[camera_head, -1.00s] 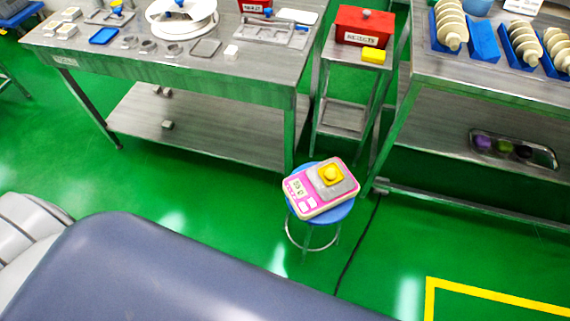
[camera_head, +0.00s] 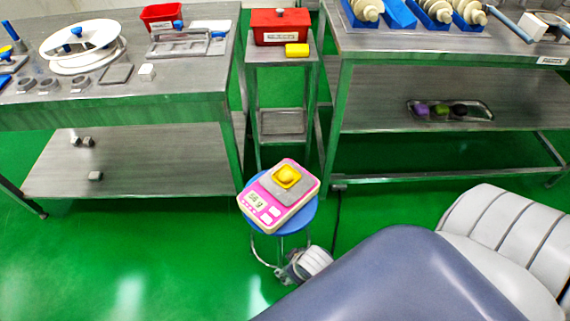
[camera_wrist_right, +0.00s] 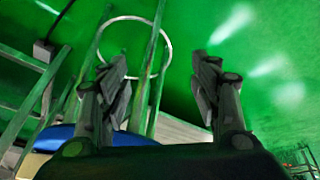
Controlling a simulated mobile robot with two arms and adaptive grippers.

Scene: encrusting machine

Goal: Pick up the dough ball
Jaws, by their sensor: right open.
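The dough ball (camera_head: 288,175) is yellow and rests in a small yellow square tray (camera_head: 297,182) on a pink and white scale (camera_head: 253,203). The scale sits on a blue round stool (camera_head: 302,217). My right gripper (camera_wrist_right: 160,80) is open and empty in the right wrist view, with the stool's ring and legs beyond its fingers. In the head view, part of that gripper shows low at the front of the stool, below the seat and apart from the dough ball. Its fingers are hard to make out there. My left gripper is not in view.
A steel table (camera_head: 190,112) with several tools stands at the back left. Another steel table (camera_head: 440,52) stands at the right. Green floor is clear at the front left.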

